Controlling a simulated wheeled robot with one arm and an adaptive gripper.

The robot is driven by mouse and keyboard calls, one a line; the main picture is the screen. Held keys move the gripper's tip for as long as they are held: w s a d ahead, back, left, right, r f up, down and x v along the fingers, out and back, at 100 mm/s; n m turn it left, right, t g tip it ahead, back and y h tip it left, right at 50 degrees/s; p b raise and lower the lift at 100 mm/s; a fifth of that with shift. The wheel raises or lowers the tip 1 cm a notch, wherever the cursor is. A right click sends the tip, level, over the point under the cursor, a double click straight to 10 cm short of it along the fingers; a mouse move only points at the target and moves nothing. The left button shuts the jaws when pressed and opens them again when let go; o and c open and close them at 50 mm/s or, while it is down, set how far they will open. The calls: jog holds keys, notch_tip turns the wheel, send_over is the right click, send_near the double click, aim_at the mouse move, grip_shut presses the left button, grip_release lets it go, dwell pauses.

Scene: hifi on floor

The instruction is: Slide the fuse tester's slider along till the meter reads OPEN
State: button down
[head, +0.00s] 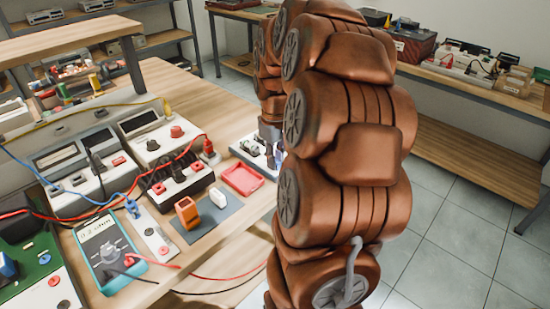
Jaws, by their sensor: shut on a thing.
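The meter (108,250), a blue handheld unit, lies near the bench's front left. Its display looks to read 0.2 ohm. A white-based device (242,150) with a dark knob and blue parts stands at the bench's right edge, partly behind my copper-brown arm; it appears to be the fuse tester. My gripper (271,148) reaches down at this device beyond my arm and is mostly hidden. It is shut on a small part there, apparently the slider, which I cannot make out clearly.
Red, blue and black leads cross the bench. Bench instruments (155,135) stand behind. Tiled floor is open at right.

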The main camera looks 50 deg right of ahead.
jog(key=shift+d, duration=2.8)
jog(key=c, duration=1.1)
grip_release()
notch_tip(320, 180, up, 12)
jog(key=shift+a, duration=0.2)
